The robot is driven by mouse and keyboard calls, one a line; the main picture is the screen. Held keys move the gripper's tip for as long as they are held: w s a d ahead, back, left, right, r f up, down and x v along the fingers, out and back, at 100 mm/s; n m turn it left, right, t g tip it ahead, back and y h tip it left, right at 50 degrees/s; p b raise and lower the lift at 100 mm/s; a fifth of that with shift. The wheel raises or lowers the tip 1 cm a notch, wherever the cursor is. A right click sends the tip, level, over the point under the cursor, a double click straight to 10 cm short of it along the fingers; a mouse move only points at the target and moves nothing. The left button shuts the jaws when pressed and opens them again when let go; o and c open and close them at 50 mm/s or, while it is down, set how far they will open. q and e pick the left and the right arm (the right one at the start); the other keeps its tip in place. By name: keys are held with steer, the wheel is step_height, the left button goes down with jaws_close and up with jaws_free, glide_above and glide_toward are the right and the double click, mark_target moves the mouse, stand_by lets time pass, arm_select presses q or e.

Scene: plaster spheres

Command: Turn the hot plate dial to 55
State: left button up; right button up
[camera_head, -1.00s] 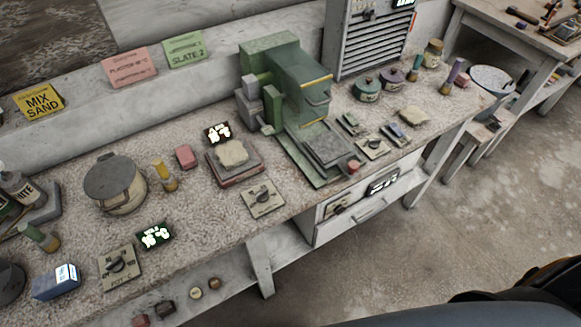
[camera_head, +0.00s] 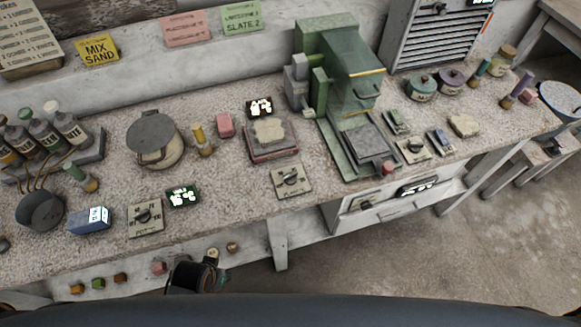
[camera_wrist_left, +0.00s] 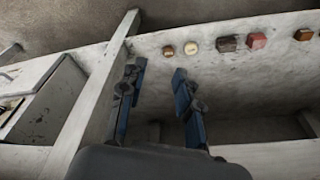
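A square plate with a dark dial (camera_head: 291,180) lies on the bench in front of a low heating block (camera_head: 272,152), which bears a pale slab. A small lit display (camera_head: 260,107) stands behind the block; its digits are too blurred to read. I take this to be the hot plate dial, but its label is not legible. My left gripper (camera_head: 210,272) is low at the bench's front edge, left of and below the dial, apart from it. In the left wrist view its two blue-padded fingers (camera_wrist_left: 158,72) are spread with nothing between them. My right gripper is not in view.
Another dial plate (camera_head: 145,218), seemingly marked POT, stands left beside a green-lit display (camera_head: 183,196). A lidded pot (camera_head: 155,140), a blue box (camera_head: 90,220) and a green press (camera_head: 345,75) stand nearby. Several small knobs (camera_wrist_left: 194,48) line the bench front.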

arm_select(q)
steer(key=w+d+r+t+h+p, duration=0.1)
steer(key=w+d+r, duration=0.1)
steer(key=r, duration=0.8)
steer(key=w+d+r, duration=0.1)
steer(key=d+r, duration=0.1)
steer(key=r, duration=0.7)
steer(key=w+d+r+m+g+h, duration=0.1)
steer(key=w+d+r+m+h, duration=0.2)
steer(key=d, duration=0.4)
steer(key=w+d+r+m+h, duration=0.1)
steer(key=w+d+r+m, duration=0.1)
steer(key=w+d+r, duration=0.3)
steer(key=m+g+y, duration=0.3)
steer(key=m+y, duration=0.1)
steer(key=y, duration=0.1)
glide_toward(290, 175)
step_height(290, 175, down, 8)
steer(key=shift+s+d+f+p, duration=0.1)
steer(key=shift+d+f+p, duration=0.1)
steer(key=shift+p, duration=1.05)
jaws_close()
